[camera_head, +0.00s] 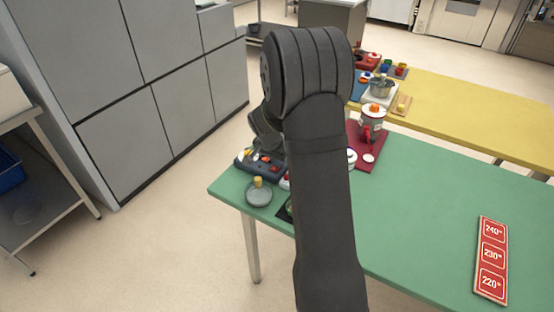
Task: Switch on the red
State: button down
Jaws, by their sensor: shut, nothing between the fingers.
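A dark control panel (258,163) with small red, yellow and white parts sits at the left end of the green table (420,205). The red parts on it are too small to tell whether any is on or off. My dark arm crosses the middle of the view, bends at the top and comes down behind itself towards this panel. A wrist part of it shows just above the panel. The fingers of my gripper are hidden behind the arm, so I cannot tell whether they touch the panel. The arm also hides part of the table beside the panel.
A round grey dish (258,193) with a yellow knob stands near the table's left edge. A red mat (375,154) bears a white-and-red pot (372,119). A red sign (491,260) with temperatures lies at the right. A yellow table (460,112) stands behind. The green table's middle right is clear.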

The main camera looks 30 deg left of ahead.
jog(key=shift+s+f, duration=0.15)
jog(key=shift+s, duration=0.45)
jog(key=v, duration=1.4)
jog(key=shift+s, duration=0.4)
jog(key=shift+w+a+t, duration=0.15)
jog(key=shift+w+t, duration=0.15)
jog(key=shift+w, duration=0.6)
jog(key=x, duration=1.3)
jog(key=shift+w+f, duration=0.15)
jog(key=shift+f, duration=0.2)
